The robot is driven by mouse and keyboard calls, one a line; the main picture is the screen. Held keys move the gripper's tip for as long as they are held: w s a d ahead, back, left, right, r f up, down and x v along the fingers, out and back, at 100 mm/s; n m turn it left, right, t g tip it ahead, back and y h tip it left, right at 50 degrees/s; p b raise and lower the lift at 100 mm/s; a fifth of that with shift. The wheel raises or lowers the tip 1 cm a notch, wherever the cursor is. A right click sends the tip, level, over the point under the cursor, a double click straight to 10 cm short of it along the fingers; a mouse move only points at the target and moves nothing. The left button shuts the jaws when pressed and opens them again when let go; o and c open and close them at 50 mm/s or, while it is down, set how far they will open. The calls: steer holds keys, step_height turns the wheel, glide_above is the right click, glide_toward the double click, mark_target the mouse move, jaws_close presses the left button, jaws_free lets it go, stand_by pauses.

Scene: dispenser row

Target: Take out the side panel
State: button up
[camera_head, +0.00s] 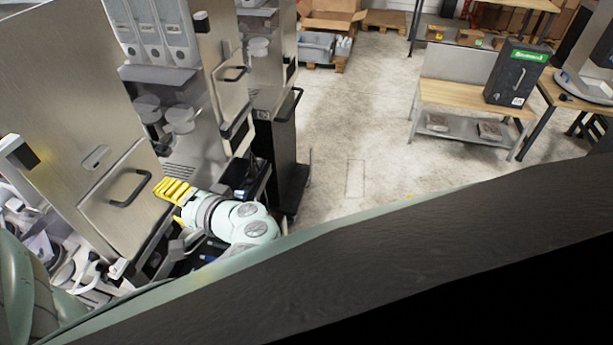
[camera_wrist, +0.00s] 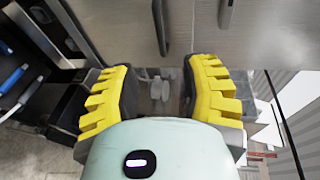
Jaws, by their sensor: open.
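The side panel (camera_head: 100,208) is a brushed-metal plate with a black bar handle (camera_head: 130,188), set low in the side of the nearest dispenser. It looks closed and in place. In the wrist view the panel (camera_wrist: 120,22) fills the top, with its handle (camera_wrist: 160,25) upright near the top middle. My gripper (camera_head: 172,190), with yellow ribbed fingers, is just right of the handle in the head view. In the wrist view the gripper (camera_wrist: 160,92) has its fingers spread wide and holds nothing. The handle lies beyond the fingertips, apart from them.
An oval recess (camera_head: 95,157) is above the panel. A second dispenser (camera_head: 205,85) with a similar handled panel stands behind, close to my gripper. Open floor (camera_head: 350,120) lies to the right, before a wooden bench (camera_head: 465,95).

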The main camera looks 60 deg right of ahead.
mark_target(138, 188)
steer(key=p+x, duration=0.2)
steer(key=x, duration=0.2)
steer(key=p+x, duration=0.2)
steer(key=x, duration=0.2)
steer(key=shift+w+a+r, duration=0.1)
steer(key=shift+w+r, duration=0.1)
steer(key=shift+p+x, duration=0.55)
steer(key=shift+x, duration=0.8)
steer(key=shift+f, duration=0.2)
jaws_close()
steer(key=shift+w, duration=0.1)
steer(key=shift+r, duration=0.25)
